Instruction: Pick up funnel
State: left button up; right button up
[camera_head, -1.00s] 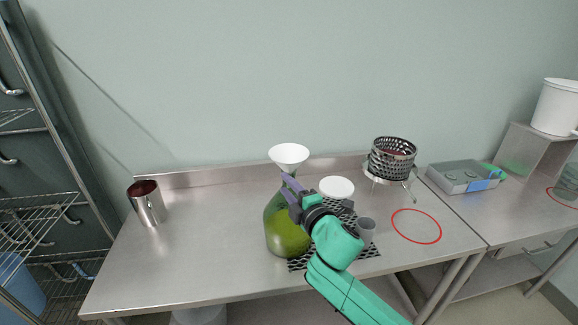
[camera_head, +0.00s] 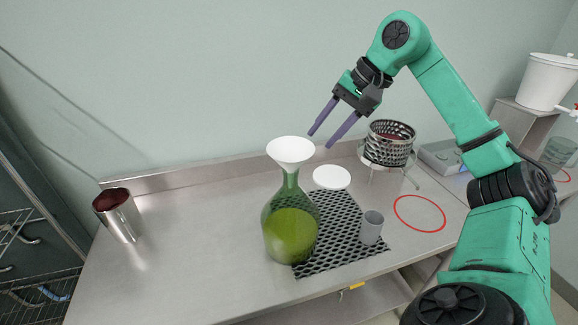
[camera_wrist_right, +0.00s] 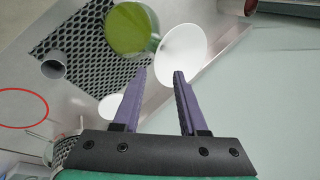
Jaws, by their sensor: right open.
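The white funnel (camera_head: 290,151) sits upright in the neck of a green glass flask (camera_head: 290,225) that holds green liquid. My right gripper (camera_head: 322,139) is open and empty, above and to the right of the funnel, with its purple fingers pointing down and left. In the right wrist view the funnel (camera_wrist_right: 182,54) shows beyond the two fingertips (camera_wrist_right: 160,73), with the flask (camera_wrist_right: 130,28) partly behind it. I cannot see the fingers touching the funnel. My left gripper is not in view.
The flask stands by a black perforated mat (camera_head: 345,240) with a grey cup (camera_head: 371,227). A white disc (camera_head: 331,177) lies behind. A metal basket (camera_head: 390,145) on a stand is right, a steel beaker (camera_head: 119,215) left.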

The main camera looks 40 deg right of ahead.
aim_at(304, 156)
jog(key=x, duration=0.7)
jog(key=shift+w+a+f, duration=0.1)
jog(key=shift+w+f, duration=0.05)
jog(key=shift+f, duration=0.1)
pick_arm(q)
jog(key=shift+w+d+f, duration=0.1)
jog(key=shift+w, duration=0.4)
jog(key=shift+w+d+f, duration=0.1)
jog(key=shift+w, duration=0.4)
pick_arm(e)
jog(key=shift+w+a+f, duration=0.1)
jog(key=shift+w+f, duration=0.2)
jog(key=shift+f, duration=0.05)
grip_shut()
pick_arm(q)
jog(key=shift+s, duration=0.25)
pick_arm(e)
jog(key=shift+s, duration=0.1)
